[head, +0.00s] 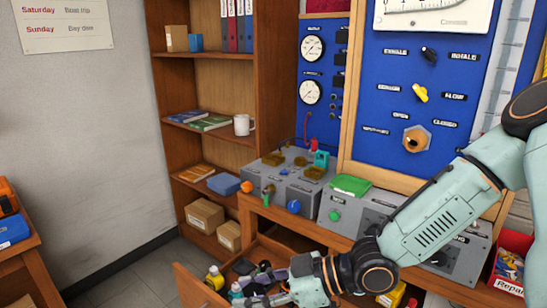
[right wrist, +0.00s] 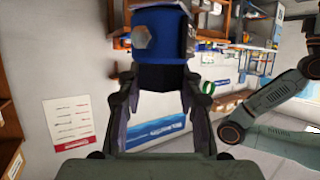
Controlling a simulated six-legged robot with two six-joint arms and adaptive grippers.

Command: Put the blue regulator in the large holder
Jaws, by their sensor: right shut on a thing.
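My right gripper (head: 256,280) hangs over the open drawer at the bottom of the head view, its dark fingers pointing left. In the right wrist view, the right gripper (right wrist: 160,85) is shut on the blue regulator (right wrist: 178,30). The regulator has a blue body with a pale hexagonal fitting and a black part between the fingertips. I cannot make the regulator out in the head view. A grey testbench box (head: 290,183) carries several brass-coloured seats and a teal part; I cannot tell which is the large holder. My left gripper is not in view.
The open drawer (head: 196,291) holds a yellow bottle (head: 214,278) and a teal bottle (head: 236,291). A second grey box (head: 362,210) bears a green item (head: 350,185). A red bin (head: 510,262) stands at right. A wooden shelf (head: 207,75) stands behind.

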